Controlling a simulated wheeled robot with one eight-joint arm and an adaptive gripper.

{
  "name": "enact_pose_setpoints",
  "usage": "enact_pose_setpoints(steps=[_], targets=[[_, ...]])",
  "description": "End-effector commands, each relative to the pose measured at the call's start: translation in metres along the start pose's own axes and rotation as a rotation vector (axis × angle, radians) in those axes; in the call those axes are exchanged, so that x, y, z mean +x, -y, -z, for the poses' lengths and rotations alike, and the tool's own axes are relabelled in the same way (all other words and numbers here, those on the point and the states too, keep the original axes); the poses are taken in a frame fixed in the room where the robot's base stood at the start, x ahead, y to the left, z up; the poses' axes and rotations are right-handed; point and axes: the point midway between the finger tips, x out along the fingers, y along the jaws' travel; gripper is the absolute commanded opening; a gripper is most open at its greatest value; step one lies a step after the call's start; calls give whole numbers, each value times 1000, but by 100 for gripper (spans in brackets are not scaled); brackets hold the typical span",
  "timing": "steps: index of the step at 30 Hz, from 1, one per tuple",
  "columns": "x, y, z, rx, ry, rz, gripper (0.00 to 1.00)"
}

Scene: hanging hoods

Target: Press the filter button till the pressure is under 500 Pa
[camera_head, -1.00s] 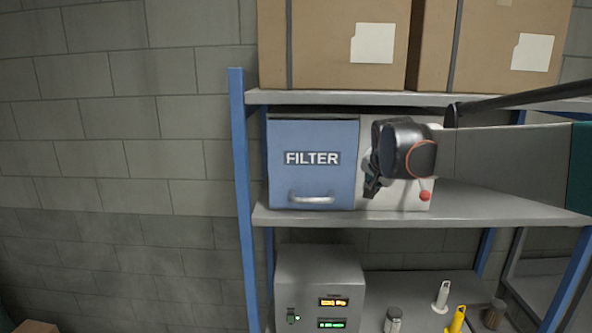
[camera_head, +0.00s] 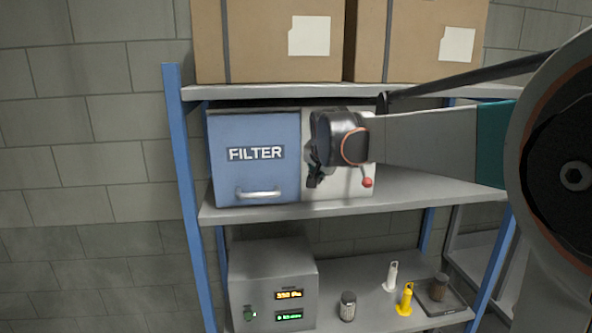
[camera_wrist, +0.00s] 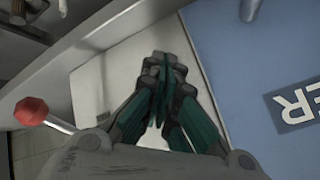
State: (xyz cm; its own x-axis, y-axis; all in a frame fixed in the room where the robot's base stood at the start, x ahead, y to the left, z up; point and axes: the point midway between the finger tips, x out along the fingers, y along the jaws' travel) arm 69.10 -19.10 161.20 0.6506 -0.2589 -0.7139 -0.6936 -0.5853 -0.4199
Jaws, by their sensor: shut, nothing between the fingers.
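The filter unit has a blue drawer front (camera_head: 254,155) marked FILTER. The white panel (camera_head: 340,190) to its right is partly hidden by my gripper (camera_head: 314,182). In the wrist view my gripper (camera_wrist: 160,62) is shut and empty, with its fingertips over the white panel (camera_wrist: 105,80); contact cannot be told. No button shows on the visible part of the panel. Below, a grey box (camera_head: 270,260) bears an orange display (camera_head: 289,295), apparently reading 330 Pa in tiny digits, a green display (camera_head: 289,317) and a small green control (camera_head: 249,314).
A red-knobbed lever (camera_head: 367,182) projects beside the white panel; it also shows in the wrist view (camera_wrist: 31,110). Cardboard boxes (camera_head: 270,40) fill the top shelf. A jar (camera_head: 347,306), a white holder (camera_head: 391,276) and a yellow one (camera_head: 405,299) stand below. A blue post (camera_head: 185,190) bounds the left.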

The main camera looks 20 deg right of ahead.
Motion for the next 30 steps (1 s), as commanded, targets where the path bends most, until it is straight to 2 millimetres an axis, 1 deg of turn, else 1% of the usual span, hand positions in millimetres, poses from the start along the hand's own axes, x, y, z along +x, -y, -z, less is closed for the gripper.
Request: enact_pose_setpoints(steps=[13,22,30], targets=[[0,0,0,0,0,0,0],[5,4,4,0,0,0,0],[6,4,5,0,0,0,0]])
